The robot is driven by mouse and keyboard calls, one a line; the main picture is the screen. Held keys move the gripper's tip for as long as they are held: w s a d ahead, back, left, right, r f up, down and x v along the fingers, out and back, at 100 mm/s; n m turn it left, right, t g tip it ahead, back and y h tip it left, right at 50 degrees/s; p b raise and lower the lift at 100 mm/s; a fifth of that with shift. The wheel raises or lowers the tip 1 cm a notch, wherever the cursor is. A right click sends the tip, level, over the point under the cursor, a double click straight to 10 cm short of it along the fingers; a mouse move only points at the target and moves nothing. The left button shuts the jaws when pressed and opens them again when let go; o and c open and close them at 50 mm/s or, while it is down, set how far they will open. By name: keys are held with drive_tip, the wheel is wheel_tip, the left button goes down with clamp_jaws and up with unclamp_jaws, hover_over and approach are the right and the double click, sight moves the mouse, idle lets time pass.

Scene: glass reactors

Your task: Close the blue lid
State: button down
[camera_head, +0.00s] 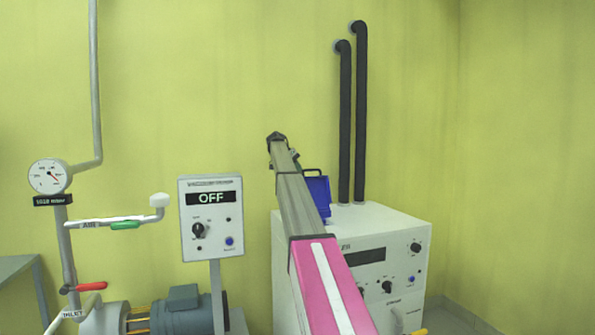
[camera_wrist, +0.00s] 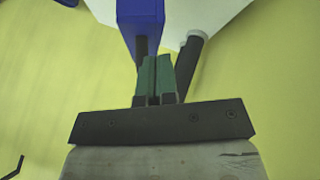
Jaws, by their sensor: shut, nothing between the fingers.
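The blue lid (camera_head: 318,192) stands raised on top of the white cabinet (camera_head: 400,229), partly hidden behind my arm in the head view. In the wrist view the blue lid (camera_wrist: 141,14) is at the top edge, just beyond my fingertips. My gripper (camera_wrist: 155,62) has its green fingers together with nothing between them. Its tips appear close to the lid; I cannot tell whether they touch it. In the head view my arm reaches across the cabinet's left side, and I cannot make out the fingers there.
Two dark pipes (camera_head: 352,120) rise from the back of the cabinet along the yellow wall; one dark pipe (camera_wrist: 192,62) shows beside my fingers. A control box (camera_head: 211,218) reading OFF stands left of my arm. Gauge (camera_head: 49,177) and piping are further left. The right is open.

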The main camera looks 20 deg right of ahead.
drive_tip(key=s+f+m+t, duration=0.3)
drive_tip(key=s+t, duration=0.7)
drive_tip(key=s, duration=1)
drive_tip(key=s+f+m+t, duration=0.1)
drive_tip(key=s+f, duration=0.1)
drive_tip(key=f, duration=0.2)
drive_tip(key=s+f+t, duration=0.1)
drive_tip(key=s+f, duration=0.2)
drive_tip(key=f, duration=0.1)
drive_tip(key=s+d+f+m+t+h, duration=0.1)
drive_tip(key=s+f+t, duration=0.1)
drive_tip(key=f, duration=0.2)
drive_tip(key=shift+s+f+m, duration=0.15)
drive_tip(key=shift+s+m, duration=0.1)
drive_tip(key=shift+m, duration=0.05)
drive_tip(key=shift+s+f, duration=0.1)
drive_tip(key=shift+f, duration=0.75)
